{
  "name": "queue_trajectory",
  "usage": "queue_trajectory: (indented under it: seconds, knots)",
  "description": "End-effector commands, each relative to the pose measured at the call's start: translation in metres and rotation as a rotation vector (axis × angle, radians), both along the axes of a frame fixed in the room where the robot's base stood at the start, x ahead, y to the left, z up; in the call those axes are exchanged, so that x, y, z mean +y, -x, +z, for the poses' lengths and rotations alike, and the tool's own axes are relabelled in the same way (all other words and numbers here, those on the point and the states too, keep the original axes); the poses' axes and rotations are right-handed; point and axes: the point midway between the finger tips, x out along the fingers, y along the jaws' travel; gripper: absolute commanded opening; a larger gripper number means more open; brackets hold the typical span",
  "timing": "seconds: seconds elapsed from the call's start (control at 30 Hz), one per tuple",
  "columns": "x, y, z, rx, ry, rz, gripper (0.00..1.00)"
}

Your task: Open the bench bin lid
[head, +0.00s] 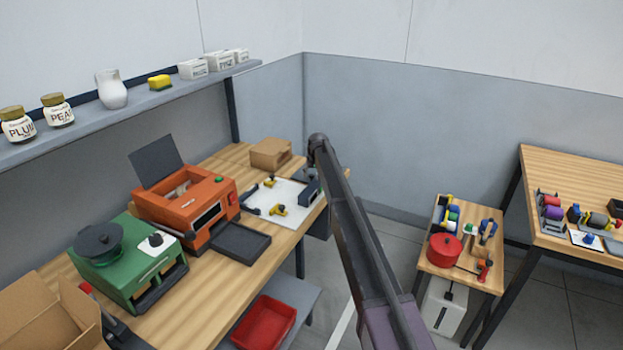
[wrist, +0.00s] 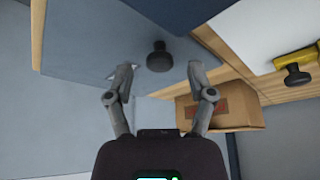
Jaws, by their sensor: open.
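A flat grey-blue panel (wrist: 90,40) with a black round knob (wrist: 158,56) fills the upper left of the wrist view; it looks like the bin lid and seems to lie flat. My gripper (wrist: 160,72) is open, with a finger on each side of the knob and nothing held. I cannot tell whether the fingers touch the panel. In the head view a small dark blue box (head: 309,190) sits at the bench's right edge, partly behind my arm, and may be the bin. My gripper is hidden in the head view.
A cardboard box (head: 270,153) stands at the back of the wooden bench (head: 205,285); it also shows in the wrist view (wrist: 230,110). A white board (head: 275,195) with yellow-handled parts lies beside the dark box. An orange machine (head: 187,205) stands left.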

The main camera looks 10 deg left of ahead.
Motion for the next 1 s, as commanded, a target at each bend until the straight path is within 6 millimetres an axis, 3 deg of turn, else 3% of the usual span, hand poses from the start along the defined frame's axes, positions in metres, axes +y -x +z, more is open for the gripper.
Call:
queue_trajectory:
  seconds: [0.5, 0.57, 0.73, 0.77, 1.0]
  knots:
    - [0.0009, -0.0022, -0.0056, 0.000, 0.000, 0.000, 0.70]
    - [0.0008, -0.0022, -0.0056, 0.000, 0.000, 0.000, 0.55]
    - [0.0008, -0.0022, -0.0056, 0.000, 0.000, 0.000, 0.05]
    - [0.0008, -0.0022, -0.0056, 0.000, 0.000, 0.000, 0.00]
    - [0.0007, -0.0015, -0.0052, 0.002, 0.000, -0.001, 0.00]
